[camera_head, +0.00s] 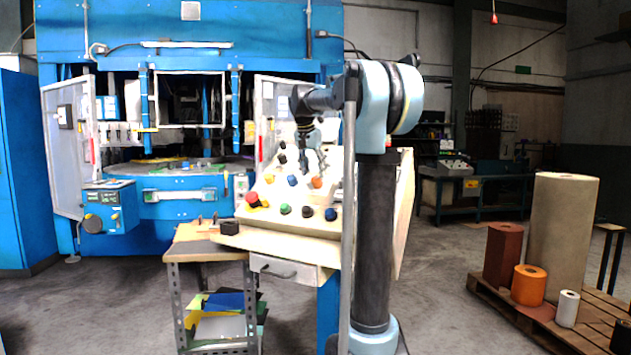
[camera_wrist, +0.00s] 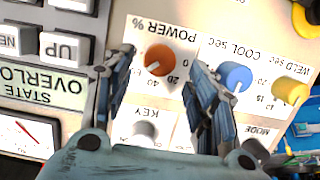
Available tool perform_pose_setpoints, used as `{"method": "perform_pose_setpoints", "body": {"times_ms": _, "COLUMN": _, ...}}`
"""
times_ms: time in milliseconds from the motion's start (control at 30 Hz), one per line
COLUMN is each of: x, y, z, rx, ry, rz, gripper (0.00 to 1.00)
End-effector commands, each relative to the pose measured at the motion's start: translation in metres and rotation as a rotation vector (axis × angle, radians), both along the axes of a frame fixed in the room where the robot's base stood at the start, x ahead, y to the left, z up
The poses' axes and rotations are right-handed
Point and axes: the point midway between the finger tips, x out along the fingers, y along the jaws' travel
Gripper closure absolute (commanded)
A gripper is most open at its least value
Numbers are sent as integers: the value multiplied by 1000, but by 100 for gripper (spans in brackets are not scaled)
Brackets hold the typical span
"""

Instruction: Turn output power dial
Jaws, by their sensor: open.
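The orange power dial (camera_wrist: 160,58) sits under an upside-down "POWER %" label in the wrist view, with printed scale numbers beside it. A pale pointer mark shows on its lower left part. In the head view it appears as a small orange knob (camera_head: 317,183) on the sloped control panel (camera_head: 270,212). My gripper (camera_wrist: 159,59) is open, with one finger left of the dial and the other right of it. Both fingers look apart from the dial, though their height above the panel is hard to tell. In the head view my gripper (camera_head: 313,163) is just above the knob.
A blue cool dial (camera_wrist: 235,76) is close beside the right finger, and a yellow weld dial (camera_wrist: 290,90) is farther right. A grey key switch (camera_wrist: 145,132) is below the orange dial. White buttons (camera_wrist: 65,48) and a display are left.

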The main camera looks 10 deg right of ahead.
Motion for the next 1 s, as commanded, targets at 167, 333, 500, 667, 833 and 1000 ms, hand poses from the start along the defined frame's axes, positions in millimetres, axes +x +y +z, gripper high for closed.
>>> {"method": "perform_pose_setpoints", "body": {"times_ms": 167, "x": 8, "y": -5, "z": -22, "rx": 0, "ry": 0, "rz": -1, "gripper": 48}}
{"method": "perform_pose_setpoints", "body": {"times_ms": 333, "x": 11, "y": -8, "z": -33, "rx": 0, "ry": 0, "rz": -1, "gripper": 48}}
{"method": "perform_pose_setpoints", "body": {"times_ms": 500, "x": 12, "y": -9, "z": -36, "rx": 0, "ry": 0, "rz": 0, "gripper": 48}}
{"method": "perform_pose_setpoints", "body": {"times_ms": 667, "x": 12, "y": -9, "z": -36, "rx": 0, "ry": 0, "rz": 0, "gripper": 48}}
{"method": "perform_pose_setpoints", "body": {"times_ms": 833, "x": 12, "y": -9, "z": -36, "rx": 0, "ry": 0, "rz": -1, "gripper": 84}}
{"method": "perform_pose_setpoints", "body": {"times_ms": 1000, "x": 12, "y": -9, "z": -36, "rx": 0, "ry": -1, "rz": -1, "gripper": 92}}
